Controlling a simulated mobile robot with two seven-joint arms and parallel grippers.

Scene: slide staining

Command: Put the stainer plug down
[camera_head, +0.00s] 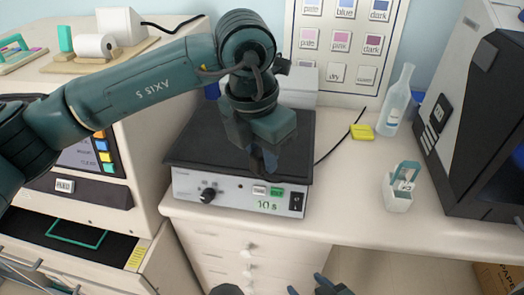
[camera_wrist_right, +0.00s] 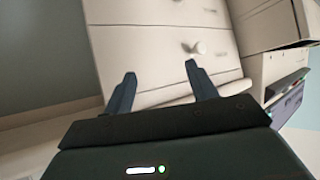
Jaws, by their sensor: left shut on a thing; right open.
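My left gripper (camera_head: 262,160) is above the black top of the stainer (camera_head: 190,150), a white box with a dial, buttons and a green "10 s" display. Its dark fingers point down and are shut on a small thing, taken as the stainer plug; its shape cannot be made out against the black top. I cannot tell whether it touches the top. A black cord (camera_head: 340,144) runs from the stainer's right side up towards the wall. My right gripper (camera_wrist_right: 160,70) is open and empty in the right wrist view, facing white drawers; its tips show at the bottom of the head view.
A yellow block (camera_head: 361,131), a clear bottle (camera_head: 396,100) and a white-and-teal holder (camera_head: 399,190) stand right of the stainer. A large grey machine (camera_head: 470,130) is at far right. The counter (camera_head: 345,200) between stainer and holder is clear. A drawer (camera_head: 110,250) is open at lower left.

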